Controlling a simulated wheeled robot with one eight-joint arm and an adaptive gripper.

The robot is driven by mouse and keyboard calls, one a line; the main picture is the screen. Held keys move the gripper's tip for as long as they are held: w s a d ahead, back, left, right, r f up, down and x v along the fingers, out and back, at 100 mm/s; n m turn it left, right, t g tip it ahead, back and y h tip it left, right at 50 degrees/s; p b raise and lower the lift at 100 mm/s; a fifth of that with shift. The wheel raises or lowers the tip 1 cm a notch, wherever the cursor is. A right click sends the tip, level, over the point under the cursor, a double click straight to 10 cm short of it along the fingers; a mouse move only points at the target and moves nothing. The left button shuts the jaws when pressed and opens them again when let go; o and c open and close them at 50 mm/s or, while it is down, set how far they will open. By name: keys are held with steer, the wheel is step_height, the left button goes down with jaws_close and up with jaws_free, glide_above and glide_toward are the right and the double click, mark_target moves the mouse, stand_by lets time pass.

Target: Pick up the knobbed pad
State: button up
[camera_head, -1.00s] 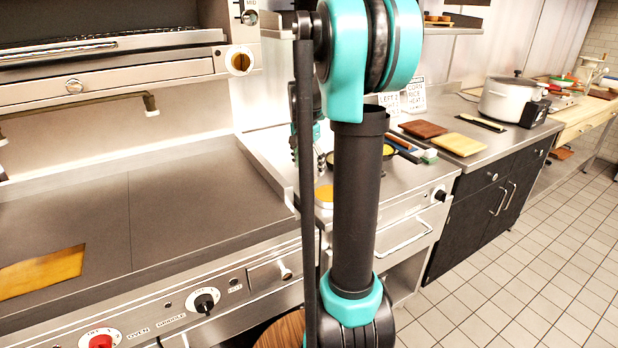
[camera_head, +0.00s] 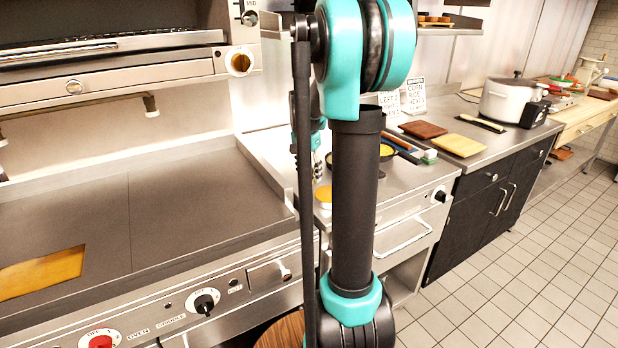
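I cannot pick out a pad with a knob for certain. A flat, round, orange-yellow thing (camera_head: 324,194) lies on the steel counter just left of my arm, its right part hidden; no knob can be made out on it. My gripper (camera_head: 318,170) shows only in part, in a narrow gap between my arm links, above and behind the round thing. Its fingers are small and mostly covered, so I cannot tell whether it is open, shut or holding something.
A dark pan (camera_head: 387,152) with yellow contents sits behind my arm. A brown board (camera_head: 423,130) and a yellow board (camera_head: 459,145) lie to its right. The griddle (camera_head: 190,205) at left has a raised side wall.

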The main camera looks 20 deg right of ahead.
mark_target(309, 168)
step_height(309, 168, up, 20)
stand_by(0.6)
steer(key=o, duration=0.7)
steer(key=c, duration=0.5)
